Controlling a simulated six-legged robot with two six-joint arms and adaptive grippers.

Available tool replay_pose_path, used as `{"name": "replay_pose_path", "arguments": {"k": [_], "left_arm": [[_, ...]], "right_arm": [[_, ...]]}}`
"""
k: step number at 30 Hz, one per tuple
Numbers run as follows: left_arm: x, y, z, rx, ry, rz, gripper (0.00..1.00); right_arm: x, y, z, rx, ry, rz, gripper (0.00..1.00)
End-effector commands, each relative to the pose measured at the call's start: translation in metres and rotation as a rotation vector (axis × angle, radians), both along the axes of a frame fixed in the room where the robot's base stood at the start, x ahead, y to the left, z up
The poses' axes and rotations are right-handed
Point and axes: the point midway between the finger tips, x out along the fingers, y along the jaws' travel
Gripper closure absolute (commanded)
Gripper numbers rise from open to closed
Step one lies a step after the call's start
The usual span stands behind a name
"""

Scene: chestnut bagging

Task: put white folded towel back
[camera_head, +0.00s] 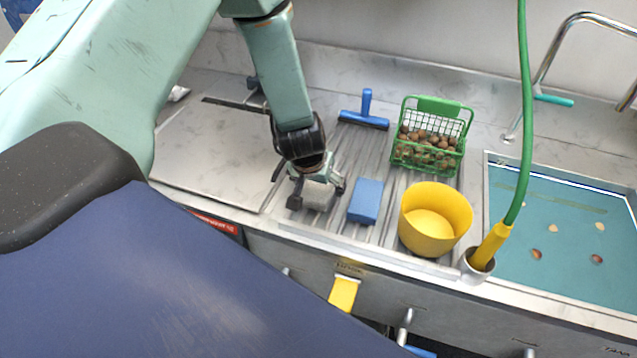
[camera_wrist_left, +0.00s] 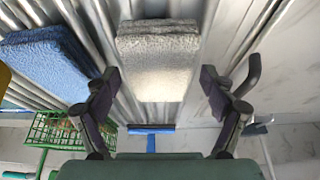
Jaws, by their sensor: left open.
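The white folded towel (camera_head: 318,196) lies on the ribbed metal drainboard, left of a blue folded cloth (camera_head: 366,201). In the left wrist view the towel (camera_wrist_left: 158,58) looks pale grey and stacked in layers. My left gripper (camera_head: 316,188) is over the towel, pointing down, with its fingers apart. In the left wrist view the open fingers (camera_wrist_left: 158,82) stand to either side of the towel's near end, with a gap on both sides. Its height above the towel is hard to tell. The gripper partly hides the towel in the head view. My right gripper is out of view.
A yellow bowl (camera_head: 434,245) and a green basket of chestnuts (camera_head: 441,107) stand to the right. A blue squeegee (camera_head: 364,119) lies behind. A sink with teal water (camera_head: 560,235) and a green hose (camera_head: 526,120) are farther right. A flat metal panel (camera_head: 215,150) to the left is largely clear.

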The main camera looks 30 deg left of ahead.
Motion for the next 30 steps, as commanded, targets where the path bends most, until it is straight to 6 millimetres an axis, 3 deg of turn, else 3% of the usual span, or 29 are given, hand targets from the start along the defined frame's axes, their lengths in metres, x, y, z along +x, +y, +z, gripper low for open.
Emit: {"name": "replay_pose_path", "arguments": {"k": [10,24,30], "left_arm": [[0.0,0.0,0.007,0.0,0.0,0.0,0.16],[-0.033,-0.008,0.092,-0.002,-0.001,0.0,0.16],[-0.042,-0.01,0.112,0.0,-0.001,0.001,0.16]], "right_arm": [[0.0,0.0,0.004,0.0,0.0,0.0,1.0],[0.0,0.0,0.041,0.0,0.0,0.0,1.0],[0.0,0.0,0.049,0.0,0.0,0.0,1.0]]}}
